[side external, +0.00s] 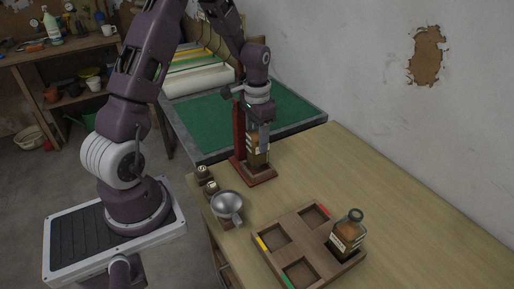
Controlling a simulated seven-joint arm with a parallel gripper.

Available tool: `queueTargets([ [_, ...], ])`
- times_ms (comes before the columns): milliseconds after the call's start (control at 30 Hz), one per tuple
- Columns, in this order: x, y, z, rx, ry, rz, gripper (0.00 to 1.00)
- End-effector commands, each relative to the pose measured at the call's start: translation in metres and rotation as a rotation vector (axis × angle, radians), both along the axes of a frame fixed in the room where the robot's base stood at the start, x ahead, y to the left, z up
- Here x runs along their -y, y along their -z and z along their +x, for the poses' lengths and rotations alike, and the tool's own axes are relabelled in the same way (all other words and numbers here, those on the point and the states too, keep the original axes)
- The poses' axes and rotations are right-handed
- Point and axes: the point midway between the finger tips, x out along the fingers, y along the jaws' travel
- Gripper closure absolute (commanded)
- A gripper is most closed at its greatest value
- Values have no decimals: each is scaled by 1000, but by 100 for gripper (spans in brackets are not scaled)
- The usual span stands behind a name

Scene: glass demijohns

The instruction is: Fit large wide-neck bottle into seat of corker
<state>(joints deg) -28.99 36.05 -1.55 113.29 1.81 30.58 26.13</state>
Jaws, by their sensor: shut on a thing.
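My gripper (262,130) points down and is shut on a bottle (256,153) with brown contents and a pale label. The bottle is upright beside the dark red column of the corker (238,135). Its bottom is at or just above the seat on the corker's wooden base (264,177); I cannot tell whether it rests there. The bottle's neck is hidden by my gripper.
The tray's other compartments look empty, with coloured marks. The wooden table (410,215) is clear at right. A green mat (290,110) lies behind.

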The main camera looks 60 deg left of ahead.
Motion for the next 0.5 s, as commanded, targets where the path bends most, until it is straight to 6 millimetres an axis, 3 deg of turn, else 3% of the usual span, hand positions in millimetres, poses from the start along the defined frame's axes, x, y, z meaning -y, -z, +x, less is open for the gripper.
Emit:
queueTargets([
  [100, 1, 24, -1, -4, 1, -2, 100],
  [200, 1, 37, -1, -3, 1, -1, 100],
  [500, 0, 39, 0, -1, 1, 0, 100],
])
